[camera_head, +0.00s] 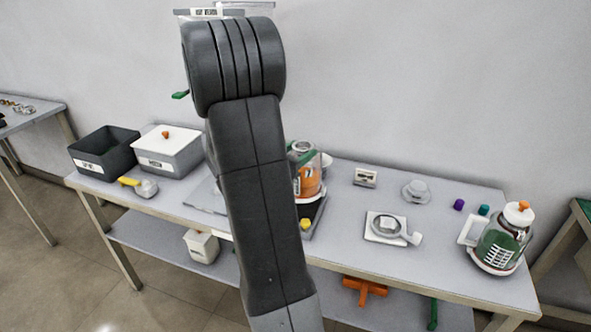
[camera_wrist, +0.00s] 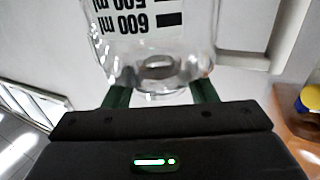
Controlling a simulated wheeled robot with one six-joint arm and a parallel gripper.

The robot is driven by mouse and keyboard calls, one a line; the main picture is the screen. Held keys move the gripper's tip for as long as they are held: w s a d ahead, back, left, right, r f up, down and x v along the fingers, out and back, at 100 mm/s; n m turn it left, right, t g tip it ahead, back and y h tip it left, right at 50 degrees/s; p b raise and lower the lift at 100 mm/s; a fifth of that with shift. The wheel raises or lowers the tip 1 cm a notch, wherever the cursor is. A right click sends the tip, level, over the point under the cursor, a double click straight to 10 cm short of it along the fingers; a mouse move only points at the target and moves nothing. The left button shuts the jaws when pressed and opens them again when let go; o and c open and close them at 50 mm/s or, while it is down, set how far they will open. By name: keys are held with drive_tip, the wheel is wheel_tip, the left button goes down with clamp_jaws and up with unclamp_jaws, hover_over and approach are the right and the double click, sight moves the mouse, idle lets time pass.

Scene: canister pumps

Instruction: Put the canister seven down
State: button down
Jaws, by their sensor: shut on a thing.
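My gripper (camera_wrist: 161,93) has green fingers and is shut on a clear canister (camera_wrist: 150,50) in the wrist view. The canister carries a white scale with upside-down markings of 500 ml and 600 ml. No number seven is readable on it. In the head view my own arm covers most of the gripper and the held canister. A canister with orange contents (camera_head: 308,182) stands on the table, partly behind my arm. Another canister with a green label and orange knob (camera_head: 500,240) stands at the table's right end.
The grey table (camera_head: 350,245) carries a dark open bin (camera_head: 103,150), a white lidded bin (camera_head: 170,150), a yellow-handled tool (camera_head: 140,187) and a white plate with a ring-shaped part (camera_head: 375,234). Small purple (camera_head: 459,204) and teal (camera_head: 484,210) caps lie near the right canister.

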drive_tip(key=shift+f, duration=2.2)
drive_tip(key=c, duration=0.6)
unclamp_jaws()
drive_tip(key=shift+f+b, duration=0.1)
drive_tip(key=shift+b, duration=0.2)
drive_tip(key=shift+r, duration=0.2)
drive_tip(key=v, duration=1.2)
drive_tip(key=shift+b, duration=0.35)
